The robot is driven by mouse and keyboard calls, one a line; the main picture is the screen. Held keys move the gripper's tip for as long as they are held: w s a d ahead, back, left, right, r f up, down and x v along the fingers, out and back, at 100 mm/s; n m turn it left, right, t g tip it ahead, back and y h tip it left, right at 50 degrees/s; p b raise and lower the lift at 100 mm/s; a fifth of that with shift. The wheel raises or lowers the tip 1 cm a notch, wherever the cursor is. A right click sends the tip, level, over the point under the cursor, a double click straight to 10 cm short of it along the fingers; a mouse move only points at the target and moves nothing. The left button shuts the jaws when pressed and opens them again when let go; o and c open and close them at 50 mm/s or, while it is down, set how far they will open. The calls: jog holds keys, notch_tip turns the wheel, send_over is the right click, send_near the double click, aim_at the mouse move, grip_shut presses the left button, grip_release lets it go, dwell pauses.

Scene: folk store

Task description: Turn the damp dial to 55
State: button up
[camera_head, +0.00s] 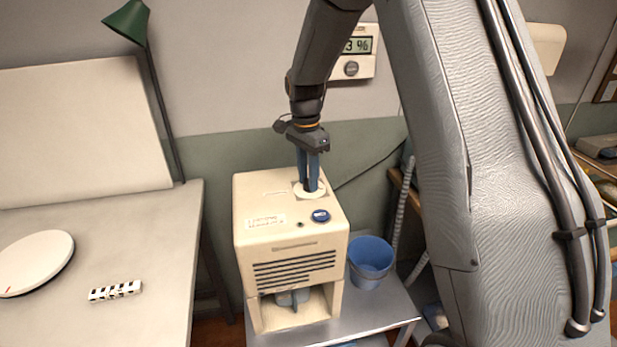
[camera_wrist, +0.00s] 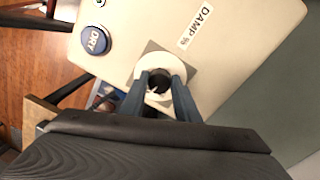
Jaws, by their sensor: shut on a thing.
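The damp dial is a round dark knob with a white ring, on top of a cream dehumidifier-like box (camera_head: 290,233). In the wrist view the dial (camera_wrist: 159,84) sits beside a "DAMP %" label (camera_wrist: 196,27). My gripper (camera_head: 310,187) points down at the dial, its two blue fingers on either side of the knob and shut on it. The dial's setting cannot be read. A wall display (camera_head: 358,46) shows a percent reading, partly hidden by my arm; a "3 %" is visible.
A blue button (camera_head: 320,216), marked "DRY" in the wrist view (camera_wrist: 96,40), is on the box top near the dial. A blue bucket (camera_head: 370,257) stands right of the box. A table (camera_head: 150,240) with a white disc (camera_head: 36,262) is at left.

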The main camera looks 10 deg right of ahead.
jog(key=shift+w+r, duration=0.1)
dwell(0.3)
jog(key=o, duration=1)
jog(key=shift+o, duration=0.2)
jog(key=shift+w+r+b, duration=0.1)
jog(key=shift+r+b, duration=1)
jog(key=shift+r, duration=2.75)
jog(key=s+d+f+n, duration=0.1)
jog(key=s+n, duration=0.3)
jog(key=s, duration=0.4)
jog(key=s+d+f+n+t, duration=0.1)
jog(key=s+f+n, duration=0.3)
jog(key=s, duration=0.5)
jog(key=s+d+f+n, duration=0.1)
jog(key=s+f+n, duration=0.2)
jog(key=s, duration=0.6)
jog(key=shift+n+t, duration=0.4)
jog(key=shift+n, duration=0.8)
